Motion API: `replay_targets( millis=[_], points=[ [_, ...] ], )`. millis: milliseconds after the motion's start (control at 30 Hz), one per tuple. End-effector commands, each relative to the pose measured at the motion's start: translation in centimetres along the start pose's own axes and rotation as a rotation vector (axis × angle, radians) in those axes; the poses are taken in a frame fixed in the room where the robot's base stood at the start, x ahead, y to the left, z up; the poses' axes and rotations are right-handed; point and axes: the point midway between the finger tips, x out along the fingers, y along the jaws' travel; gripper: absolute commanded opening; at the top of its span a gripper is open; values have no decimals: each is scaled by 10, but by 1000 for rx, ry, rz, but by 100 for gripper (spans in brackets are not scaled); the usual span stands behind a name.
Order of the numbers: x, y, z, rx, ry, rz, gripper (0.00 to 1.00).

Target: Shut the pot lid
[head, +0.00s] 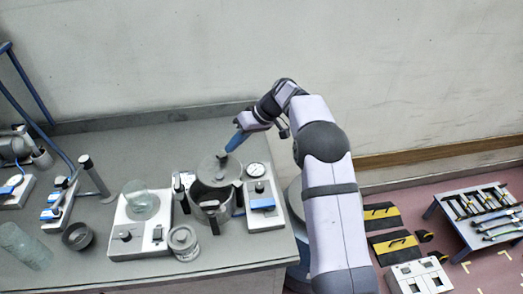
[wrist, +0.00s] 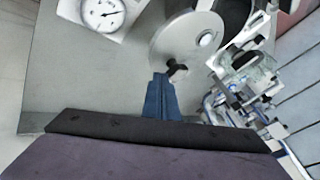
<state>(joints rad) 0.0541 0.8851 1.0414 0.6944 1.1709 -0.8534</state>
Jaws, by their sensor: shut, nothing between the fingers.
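The pot (head: 210,213) is a grey metal vessel with dark handles, standing near the table's front right. Its round grey lid (head: 214,174) is over the back of the pot, raised off the rim, with part of the dark opening showing in front. In the wrist view the lid (wrist: 165,46) is a pale disc with a dark knob (wrist: 177,72) near its edge. My gripper (head: 229,149) has blue fingers, shut and empty, just behind and above the lid. In the wrist view the fingertips (wrist: 160,79) are close to the knob; I cannot tell whether they touch.
A gauge unit (head: 257,171) stands right of the pot. A hotplate (head: 128,232) with a glass beaker (head: 142,203) stands to the left, with a small round container (head: 183,241) between. The table (head: 130,155) is clear behind these.

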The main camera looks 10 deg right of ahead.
Motion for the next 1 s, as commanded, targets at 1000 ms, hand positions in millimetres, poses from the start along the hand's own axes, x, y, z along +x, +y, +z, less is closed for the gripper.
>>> replay_targets(
  millis=[1000],
  points=[
    [38, -67, -8, -228, -123, -123, 0]
  ],
)
